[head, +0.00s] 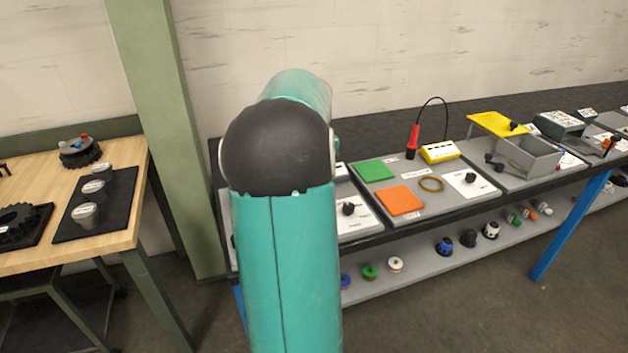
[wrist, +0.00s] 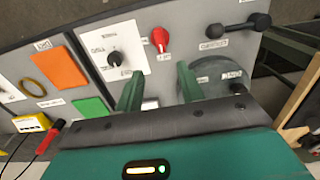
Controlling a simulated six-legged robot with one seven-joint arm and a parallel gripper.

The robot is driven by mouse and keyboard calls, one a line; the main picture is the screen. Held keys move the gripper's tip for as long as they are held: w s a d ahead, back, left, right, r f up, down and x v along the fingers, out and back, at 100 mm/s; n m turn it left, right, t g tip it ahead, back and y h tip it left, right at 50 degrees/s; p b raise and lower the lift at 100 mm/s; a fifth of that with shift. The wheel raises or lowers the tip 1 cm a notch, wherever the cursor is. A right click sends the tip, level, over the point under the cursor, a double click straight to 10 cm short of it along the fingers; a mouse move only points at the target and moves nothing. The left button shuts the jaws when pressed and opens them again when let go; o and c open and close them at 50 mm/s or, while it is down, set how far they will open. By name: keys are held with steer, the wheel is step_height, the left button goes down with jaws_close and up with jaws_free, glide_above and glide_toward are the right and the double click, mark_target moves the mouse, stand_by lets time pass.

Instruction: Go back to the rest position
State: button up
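My gripper (wrist: 158,88) shows in the wrist view with its two green fingers apart and nothing between them. It is over a grey panel board (wrist: 73,68) with knobs and labels. In the head view my own teal arm fills the middle and hides the gripper and part of the bench behind it. Whether the fingers touch the panel cannot be told.
The panel bench holds a green plate (head: 373,170), an orange plate (head: 399,200), a yellow box (head: 440,152) with a red probe (head: 412,142), and a grey bin (head: 528,157). A wooden table (head: 125,160) stands left, beside a green post (head: 165,130). Several parts lie on the lower shelf.

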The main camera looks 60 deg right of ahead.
stand_by(0.4)
steer(key=w+a+r+n+t, duration=0.15)
steer(key=w+a, duration=0.25)
steer(key=a, duration=0.5)
steer(key=w+a+r+n, duration=0.1)
steer(key=w+a+r, duration=0.2)
steer(key=a, duration=0.6)
steer(key=w+a+r+n+t, duration=0.15)
steer(key=w+a, duration=0.25)
steer(key=a, duration=0.5)
steer(key=s+a+f+n+t, duration=0.1)
steer(key=s+a+n, duration=0.1)
steer(key=a, duration=0.9)
steer(key=s+a+n+t, duration=0.1)
steer(key=s+a, duration=0.4)
steer(key=a, duration=0.6)
steer(key=shift+a+f+n+t, duration=0.15)
steer(key=shift+f+n+t, duration=0.2)
steer(key=shift+n, duration=0.55)
steer(key=shift+s, duration=0.15)
